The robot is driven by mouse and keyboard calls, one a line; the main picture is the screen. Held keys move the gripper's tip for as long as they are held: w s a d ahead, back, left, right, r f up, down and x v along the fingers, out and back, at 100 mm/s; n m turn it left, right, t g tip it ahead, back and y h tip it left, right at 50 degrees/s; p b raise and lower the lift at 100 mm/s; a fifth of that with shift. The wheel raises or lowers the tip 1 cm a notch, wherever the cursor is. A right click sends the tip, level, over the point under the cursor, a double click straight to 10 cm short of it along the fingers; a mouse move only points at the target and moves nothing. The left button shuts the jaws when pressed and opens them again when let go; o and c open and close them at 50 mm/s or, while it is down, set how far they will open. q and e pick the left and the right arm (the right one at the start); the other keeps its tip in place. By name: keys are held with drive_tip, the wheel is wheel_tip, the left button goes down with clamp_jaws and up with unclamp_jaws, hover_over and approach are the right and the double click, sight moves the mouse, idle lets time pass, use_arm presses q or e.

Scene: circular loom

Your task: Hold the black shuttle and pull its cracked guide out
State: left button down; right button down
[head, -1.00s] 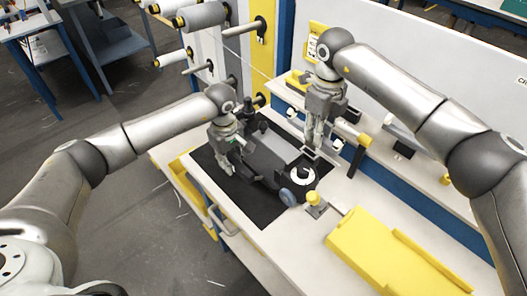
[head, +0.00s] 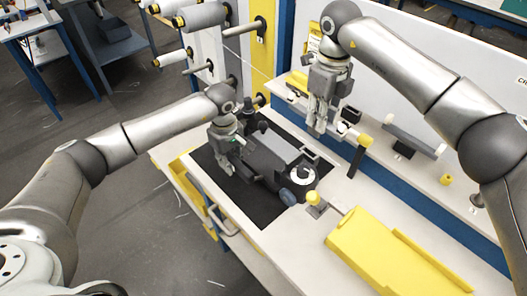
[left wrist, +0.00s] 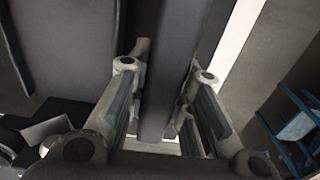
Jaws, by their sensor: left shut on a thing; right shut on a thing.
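The black shuttle (head: 275,153) lies on the dark mat (head: 262,208) on the bench, with a white spool (head: 302,177) at its near right end. My left gripper (head: 226,170) is shut on the shuttle's left part. In the left wrist view the two fingers (left wrist: 165,115) stand on either side of the dark shuttle body (left wrist: 168,60). My right gripper (head: 318,128) is above and behind the shuttle's right end, apart from it, fingers pointing down. It is shut on a small part, which appears to be the cracked guide; the fingers mostly hide it.
A yellow-knobbed post (head: 314,199) and a yellow tray (head: 385,250) stand right of the mat. Bare bench lies between shuttle and shelf.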

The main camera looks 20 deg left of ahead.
idle(0.3)
use_arm(q)
drive_tip(key=c, duration=1.2)
unclamp_jaws()
drive_tip(key=shift+c, duration=0.2)
wheel_tip(320, 180, up, 12)
drive_tip(key=shift+f, duration=0.1)
use_arm(e)
drive_tip(key=shift+f, duration=0.1)
